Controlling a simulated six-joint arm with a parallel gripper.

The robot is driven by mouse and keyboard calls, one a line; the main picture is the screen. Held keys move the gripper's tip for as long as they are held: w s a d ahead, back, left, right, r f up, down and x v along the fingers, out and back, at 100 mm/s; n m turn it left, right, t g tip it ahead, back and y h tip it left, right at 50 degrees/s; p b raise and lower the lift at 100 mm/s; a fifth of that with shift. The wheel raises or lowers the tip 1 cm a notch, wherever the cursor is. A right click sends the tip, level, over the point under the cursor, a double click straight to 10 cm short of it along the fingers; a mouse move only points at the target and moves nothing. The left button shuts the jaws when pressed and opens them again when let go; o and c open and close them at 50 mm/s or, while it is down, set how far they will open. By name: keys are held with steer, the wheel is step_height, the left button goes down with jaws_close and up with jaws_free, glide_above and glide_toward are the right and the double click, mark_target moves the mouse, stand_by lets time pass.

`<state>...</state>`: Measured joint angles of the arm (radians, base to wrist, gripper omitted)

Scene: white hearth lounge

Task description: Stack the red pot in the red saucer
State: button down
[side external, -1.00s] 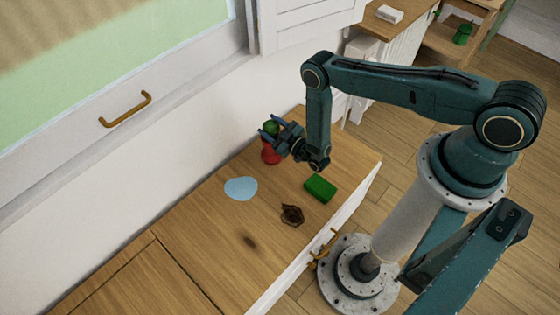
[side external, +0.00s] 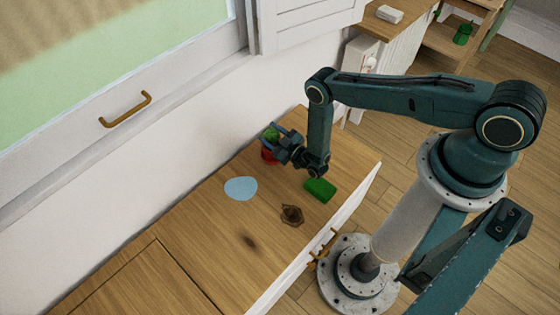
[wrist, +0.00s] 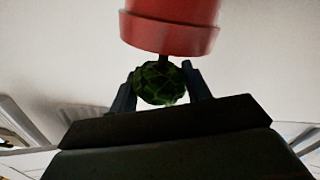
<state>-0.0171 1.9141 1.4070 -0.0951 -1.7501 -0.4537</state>
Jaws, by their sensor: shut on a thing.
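The red pot (side external: 267,154) stands at the far end of the wooden counter, near the white wall, with a round green plant (side external: 271,134) above it. In the wrist view the pot (wrist: 170,32) appears at the top, its rim toward my gripper, with the green ball on a short dark stem. My gripper (side external: 275,138) is at the plant. In the wrist view its two fingers (wrist: 160,86) are closed around the green ball. The fingers partly hide the pot in the side view. I cannot make out a separate red saucer.
A pale blue disc (side external: 241,189), a brown crumpled thing (side external: 292,215) and a green block (side external: 320,190) lie on the counter (side external: 205,235). The white wall (side external: 150,170) runs along its left. The near part of the counter is clear.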

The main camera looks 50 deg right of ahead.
steer(key=shift+f, duration=0.1)
steer(key=c, duration=0.7)
jaws_free()
steer(key=shift+f, duration=0.1)
steer(key=shift+o, duration=0.2)
steer(key=shift+r, duration=0.2)
steer(key=shift+r, duration=0.15)
steer(key=shift+s, duration=3.8)
steer(key=shift+w, duration=0.15)
